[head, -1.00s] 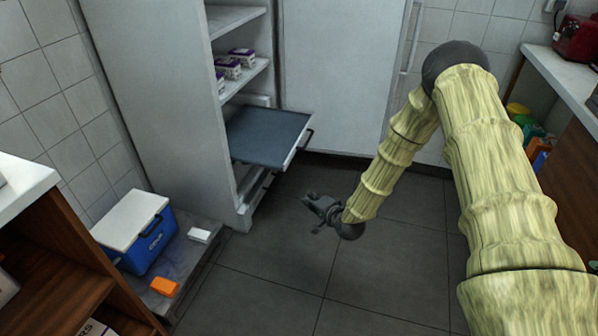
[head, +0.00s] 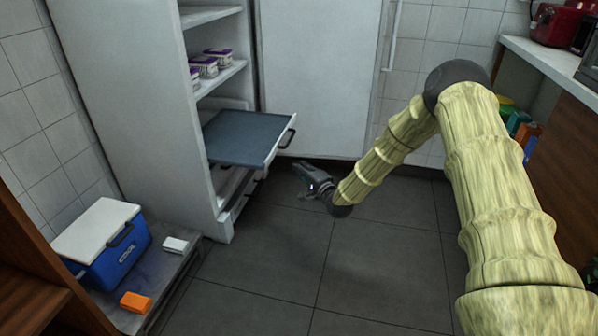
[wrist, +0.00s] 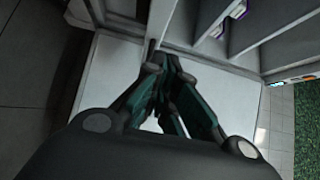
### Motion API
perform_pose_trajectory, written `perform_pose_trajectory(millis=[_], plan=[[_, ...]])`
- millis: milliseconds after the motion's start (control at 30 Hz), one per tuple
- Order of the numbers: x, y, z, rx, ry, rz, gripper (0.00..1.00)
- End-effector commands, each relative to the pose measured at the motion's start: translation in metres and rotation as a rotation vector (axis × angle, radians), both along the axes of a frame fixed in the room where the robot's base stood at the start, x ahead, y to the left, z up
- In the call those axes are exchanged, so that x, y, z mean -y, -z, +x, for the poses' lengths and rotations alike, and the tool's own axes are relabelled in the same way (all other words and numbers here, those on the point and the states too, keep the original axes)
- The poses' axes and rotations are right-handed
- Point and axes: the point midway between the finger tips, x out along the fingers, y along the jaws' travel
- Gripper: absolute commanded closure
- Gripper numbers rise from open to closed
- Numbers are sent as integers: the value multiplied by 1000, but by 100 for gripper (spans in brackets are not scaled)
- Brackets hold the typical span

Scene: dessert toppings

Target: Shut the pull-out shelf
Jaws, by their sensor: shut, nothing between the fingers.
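The pull-out shelf (head: 243,140), with a flat dark grey top and a pale front edge, sticks out of the tall white cabinet (head: 130,110) in the head view. A dark bar handle (head: 288,139) is on its front. My gripper (head: 302,168) is shut and empty, to the right of the shelf and lower in the picture, apart from the handle. In the wrist view my gripper (wrist: 165,65) points toward pale panels and edges. I cannot tell which of these belong to the shelf.
The cabinet's open white door (head: 318,80) stands behind the shelf. Several purple-lidded tubs (head: 205,66) sit on an upper shelf. A blue cooler (head: 115,255), a white box (head: 174,245) and an orange block (head: 136,302) are at the lower left. Grey floor lies clear in front.

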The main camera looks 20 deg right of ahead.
Motion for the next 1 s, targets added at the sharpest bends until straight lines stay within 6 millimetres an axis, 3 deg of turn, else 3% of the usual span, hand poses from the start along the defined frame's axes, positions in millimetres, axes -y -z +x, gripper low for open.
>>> perform_pose_trajectory(millis=[467, 700, 1000], plan=[[-18, 3, 78, 2, -2, -2, 100], [-41, 3, 91, 0, -2, -1, 100], [-49, 0, 97, 0, -1, 0, 100]])
